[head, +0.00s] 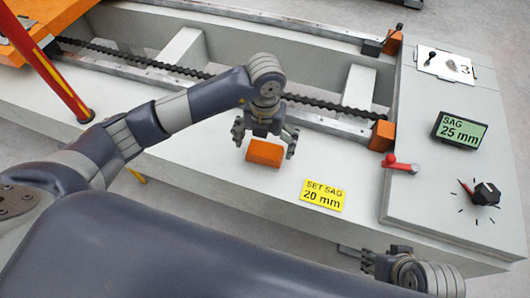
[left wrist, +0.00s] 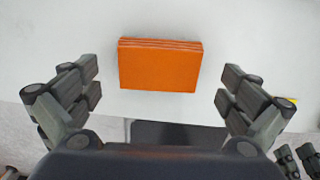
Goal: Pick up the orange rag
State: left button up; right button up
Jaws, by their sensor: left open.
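The orange rag (head: 264,153) is a folded block lying on the light grey bench top (head: 225,165). It also shows in the left wrist view (left wrist: 160,66), with layered folds along its far edge. My left gripper (head: 266,146) is open above the rag, pointing down. In the left wrist view its fingers (left wrist: 158,92) stand wide apart on either side, with gaps between them and the rag. The rag is not touched by them in that view. My right gripper (head: 378,262) shows at the bottom right of the head view, below the bench's front edge; its finger opening is unclear.
A yellow "SET SAG 20 mm" label (head: 324,195) lies right of the rag. A console (head: 430,185) with a "SAG 25 mm" display (head: 461,131), a black knob (head: 486,194) and a red lever (head: 400,164) stands at right. A chain (head: 190,70) and rails run behind. A red-yellow post (head: 45,62) stands at left.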

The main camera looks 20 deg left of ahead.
pick_arm(q)
notch_tip(320, 180, down, 2)
jog(key=shift+f, duration=0.1)
jog(key=c, duration=1)
pick_arm(e)
jog(key=shift+f, duration=0.25)
pick_arm(q)
jog(key=shift+r, duration=0.65)
jog(key=r, duration=0.1)
jog(key=d+r, duration=0.1)
jog(key=shift+w+r+p, duration=0.2)
jog(key=shift+r+p, duration=0.15)
jog(key=shift+p, duration=0.05)
jog(key=w+d, duration=0.1)
jog(key=d, duration=0.3)
jog(key=w+d, duration=0.1)
jog(key=d, duration=0.3)
jog(key=w+d+r, duration=0.1)
jog(key=d, duration=0.4)
jog(key=shift+w, duration=0.35)
jog(key=shift+w+d+r, duration=0.1)
jog(key=shift+w+d, duration=0.1)
jog(key=shift+d, duration=0.5)
pick_arm(e)
jog(key=shift+w+f, duration=0.2)
jog(key=shift+w, duration=0.15)
